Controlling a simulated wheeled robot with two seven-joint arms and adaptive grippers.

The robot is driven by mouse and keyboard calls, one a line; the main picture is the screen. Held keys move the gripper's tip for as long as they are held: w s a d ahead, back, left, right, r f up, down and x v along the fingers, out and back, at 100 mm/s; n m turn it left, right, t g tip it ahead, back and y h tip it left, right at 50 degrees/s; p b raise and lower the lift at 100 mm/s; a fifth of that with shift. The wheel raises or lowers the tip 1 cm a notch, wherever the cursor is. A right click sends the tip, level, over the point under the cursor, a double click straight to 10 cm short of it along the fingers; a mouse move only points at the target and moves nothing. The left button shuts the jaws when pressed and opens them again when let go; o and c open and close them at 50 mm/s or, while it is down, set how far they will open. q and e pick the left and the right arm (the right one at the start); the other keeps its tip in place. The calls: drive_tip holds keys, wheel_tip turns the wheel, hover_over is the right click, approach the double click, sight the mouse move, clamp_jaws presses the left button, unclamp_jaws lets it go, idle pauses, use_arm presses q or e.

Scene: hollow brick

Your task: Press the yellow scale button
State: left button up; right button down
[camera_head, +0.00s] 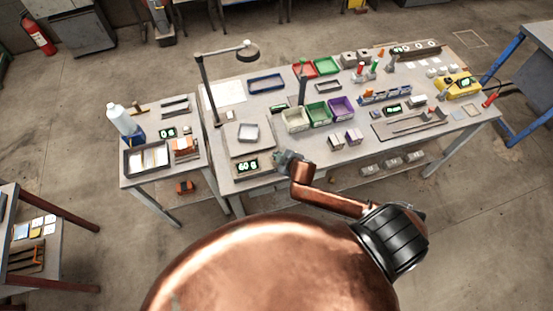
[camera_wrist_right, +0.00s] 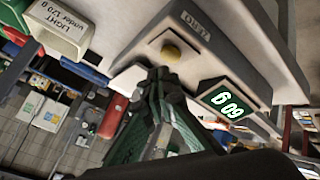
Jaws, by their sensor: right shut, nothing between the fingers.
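In the head view the right gripper (camera_head: 285,157) is right of the display; the button cannot be made out. My left gripper is not in view.
A metal box (camera_head: 248,133) sits on the scale. A side table with a grey tray (camera_head: 147,158) stands left. In the wrist view a bin (camera_wrist_right: 60,25) is labelled LIGHT.

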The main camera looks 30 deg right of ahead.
idle(0.8)
drive_tip(key=shift+f, duration=0.4)
drive_tip(key=shift+f, duration=0.4)
idle(0.4)
idle(0.3)
drive_tip(key=shift+r+p, duration=0.8)
drive_tip(key=shift+p, duration=0.2)
wheel_tip(320, 180, up, 5)
drive_tip(key=p, duration=0.5)
drive_tip(key=shift+p, duration=0.3)
